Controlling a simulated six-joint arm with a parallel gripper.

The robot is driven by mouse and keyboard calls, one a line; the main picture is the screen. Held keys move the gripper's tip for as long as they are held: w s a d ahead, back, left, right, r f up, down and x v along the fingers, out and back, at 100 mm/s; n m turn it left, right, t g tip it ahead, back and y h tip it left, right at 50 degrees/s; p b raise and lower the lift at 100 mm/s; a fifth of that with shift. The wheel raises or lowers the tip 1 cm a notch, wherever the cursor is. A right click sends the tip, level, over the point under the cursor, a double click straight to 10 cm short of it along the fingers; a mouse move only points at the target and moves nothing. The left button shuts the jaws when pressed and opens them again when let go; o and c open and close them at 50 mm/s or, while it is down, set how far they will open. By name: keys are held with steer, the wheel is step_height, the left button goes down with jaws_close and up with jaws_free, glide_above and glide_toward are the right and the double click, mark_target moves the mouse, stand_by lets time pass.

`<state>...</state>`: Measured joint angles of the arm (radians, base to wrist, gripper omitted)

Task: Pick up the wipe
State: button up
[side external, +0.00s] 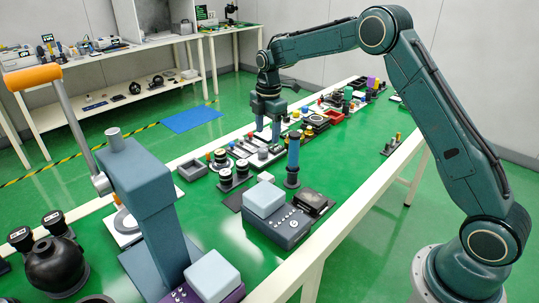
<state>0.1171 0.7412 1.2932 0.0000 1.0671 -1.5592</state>
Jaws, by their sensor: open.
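My gripper (267,137) points down over the middle of the long green-topped bench (222,213), with its two fingers apart. I cannot pick out the wipe with certainty. A pale grey-blue block (263,198) sits on a dark grey box nearer the camera, and a similar block (212,274) sits on a purple-based box at the front. I cannot tell whether either is cloth.
A tall dark blue cylinder (292,160) stands close to the right of my gripper. Black knobbed parts (233,172) stand to its lower left. A red tray (333,117) and crowded small parts lie beyond. A blue column with an orange-handled lever (139,185) rises at front left.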

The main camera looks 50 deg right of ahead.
steer(key=shift+n, duration=0.7)
steer(key=f, duration=0.1)
steer(key=w+f, duration=0.1)
steer(key=f, duration=0.1)
steer(key=w+d+f, duration=0.1)
steer(key=shift+f, duration=0.35)
steer(key=shift+a, duration=0.1)
glide_above(265, 177)
steer(key=shift+f, duration=4.25)
steer(key=shift+f, duration=2.6)
steer(key=c, duration=0.7)
